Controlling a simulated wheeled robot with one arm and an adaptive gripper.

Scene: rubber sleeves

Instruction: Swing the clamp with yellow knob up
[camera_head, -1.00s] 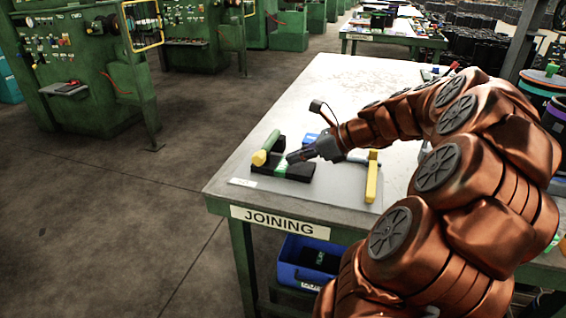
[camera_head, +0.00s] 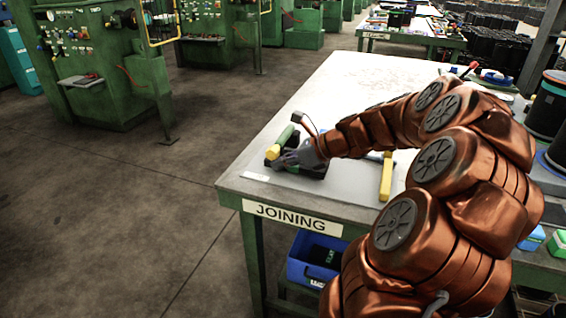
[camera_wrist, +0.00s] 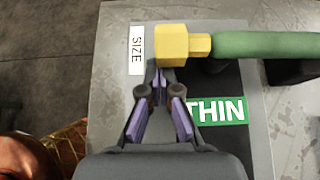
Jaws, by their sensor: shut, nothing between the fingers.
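The clamp with the yellow knob (camera_wrist: 176,45) and green handle (camera_wrist: 262,43) shows in the wrist view across the top, its handle running right. In the head view the knob (camera_head: 273,152) sits at the left end of the black fixture, with the green handle (camera_head: 284,138) slanting up to the right. My gripper (camera_wrist: 160,72) is shut and empty, its fingertips just below the knob in the wrist view; I cannot tell whether they touch it. In the head view my gripper (camera_head: 277,162) is over the fixture and hides part of it. A green "THIN" label (camera_wrist: 216,110) lies right of the fingers.
A white "SIZE" label (camera_wrist: 137,50) is on the plate left of the knob. A yellow-handled tool (camera_head: 386,178) stands right of the fixture on the table (camera_head: 340,92). A blue bin (camera_head: 312,256) is below. The table's far part is clear.

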